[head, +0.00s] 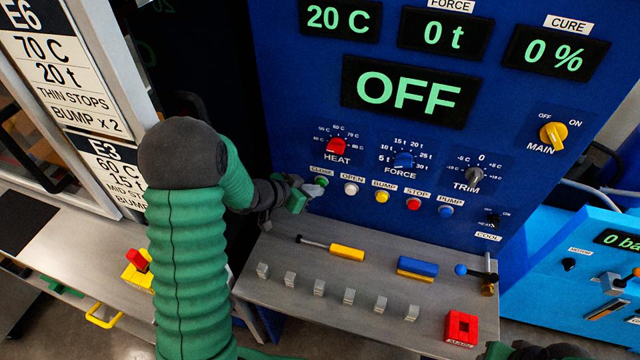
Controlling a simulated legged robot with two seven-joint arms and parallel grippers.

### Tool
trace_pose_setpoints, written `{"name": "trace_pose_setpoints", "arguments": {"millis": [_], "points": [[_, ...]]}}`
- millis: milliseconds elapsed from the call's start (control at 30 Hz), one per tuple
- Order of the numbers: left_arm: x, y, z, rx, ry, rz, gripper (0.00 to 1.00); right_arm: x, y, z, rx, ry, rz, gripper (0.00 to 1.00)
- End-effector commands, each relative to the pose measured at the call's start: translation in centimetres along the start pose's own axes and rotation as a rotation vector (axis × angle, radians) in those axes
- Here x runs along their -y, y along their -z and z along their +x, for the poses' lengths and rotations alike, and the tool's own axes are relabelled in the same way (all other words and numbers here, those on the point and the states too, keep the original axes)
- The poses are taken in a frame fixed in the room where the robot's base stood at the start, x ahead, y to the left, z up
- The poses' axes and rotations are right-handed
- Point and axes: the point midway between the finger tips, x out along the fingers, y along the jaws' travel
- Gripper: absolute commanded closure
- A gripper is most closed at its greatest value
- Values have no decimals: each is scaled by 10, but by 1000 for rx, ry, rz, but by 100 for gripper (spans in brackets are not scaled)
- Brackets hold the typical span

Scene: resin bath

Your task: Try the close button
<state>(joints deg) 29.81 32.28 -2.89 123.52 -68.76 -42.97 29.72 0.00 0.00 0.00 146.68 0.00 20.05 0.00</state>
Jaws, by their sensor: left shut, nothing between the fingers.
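The close button (321,181) is a small green button under the CLOSE label, at the left end of the button row on the blue control panel (290,120). My left gripper (306,192) is shut and empty, with its fingertips just below and left of the close button. I cannot tell whether they touch it. The large display (410,91) reads OFF, and the yellow main switch (553,135) sits at the right of the panel. A dark and green part of my right arm shows at the bottom right edge; its jaws cannot be made out.
White open (350,188), yellow bump (382,196), red stop (413,203) and blue pump (445,211) buttons sit close to the right. Below, a grey shelf (335,270) holds several small grey blocks, a yellow-handled tool (346,252), a blue-and-yellow block (417,267) and a red block (461,327).

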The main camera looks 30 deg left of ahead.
Motion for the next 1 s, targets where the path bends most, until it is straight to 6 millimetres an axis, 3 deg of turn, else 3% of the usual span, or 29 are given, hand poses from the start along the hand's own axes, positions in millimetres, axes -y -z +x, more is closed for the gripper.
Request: {"name": "trace_pose_setpoints", "arguments": {"millis": [700, 1000], "points": [[3, 4, 4, -2, 0, 1, 100, 0, 1, -4, 0, 0, 0, 64], [-4, -3, -5, -1, 0, -1, 100, 0, 1, -5, 0, 0, 0, 64]]}}
